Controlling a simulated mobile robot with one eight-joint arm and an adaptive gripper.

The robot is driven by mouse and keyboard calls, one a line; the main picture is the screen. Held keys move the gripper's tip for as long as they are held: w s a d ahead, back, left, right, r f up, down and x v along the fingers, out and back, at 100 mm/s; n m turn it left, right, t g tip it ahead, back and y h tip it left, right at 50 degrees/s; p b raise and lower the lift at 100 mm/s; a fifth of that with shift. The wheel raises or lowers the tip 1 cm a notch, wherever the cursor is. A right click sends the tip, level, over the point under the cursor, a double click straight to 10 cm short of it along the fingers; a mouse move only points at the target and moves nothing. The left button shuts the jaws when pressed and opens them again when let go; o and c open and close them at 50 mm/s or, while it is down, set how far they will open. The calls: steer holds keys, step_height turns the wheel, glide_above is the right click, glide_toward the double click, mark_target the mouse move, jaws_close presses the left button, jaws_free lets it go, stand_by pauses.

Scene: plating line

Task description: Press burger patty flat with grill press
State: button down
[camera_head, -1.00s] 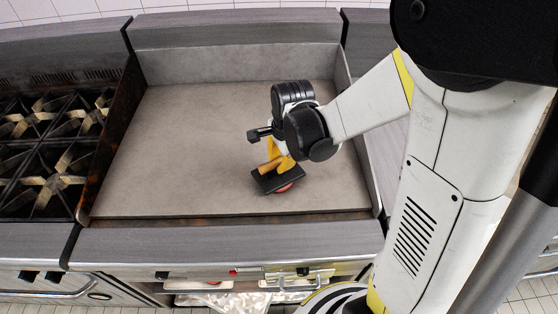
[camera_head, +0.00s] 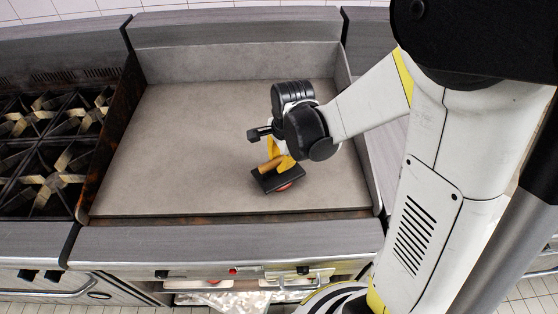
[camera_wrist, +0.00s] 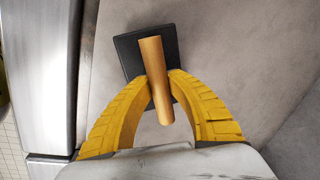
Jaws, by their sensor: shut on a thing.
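The grill press is a black rectangular plate (camera_head: 277,180) with a wooden handle (camera_wrist: 154,70). My gripper (camera_wrist: 160,88) has yellow fingers shut on that handle, one finger on each side. In the head view my gripper (camera_head: 277,160) is above the front right part of the griddle. The red burger patty (camera_head: 284,187) lies under the press; only its edge shows at the front. The press plate covers the rest of it and appears to rest on it. In the wrist view the patty is hidden by the press.
The grey griddle surface (camera_head: 190,140) is bare to the left and behind. Raised walls bound it at the back and both sides. A stove with black burner grates (camera_head: 45,150) stands to the left. A grey front ledge (camera_head: 220,245) runs along the near side.

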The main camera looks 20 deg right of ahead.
steer(key=shift+s+b+x, duration=0.2)
steer(key=shift+b+x, duration=0.7)
steer(key=shift+b, duration=0.2)
steer(key=shift+s+b+x, duration=0.15)
steer(key=shift+b+x, duration=0.7)
steer(key=shift+b, duration=0.2)
stand_by(5.8)
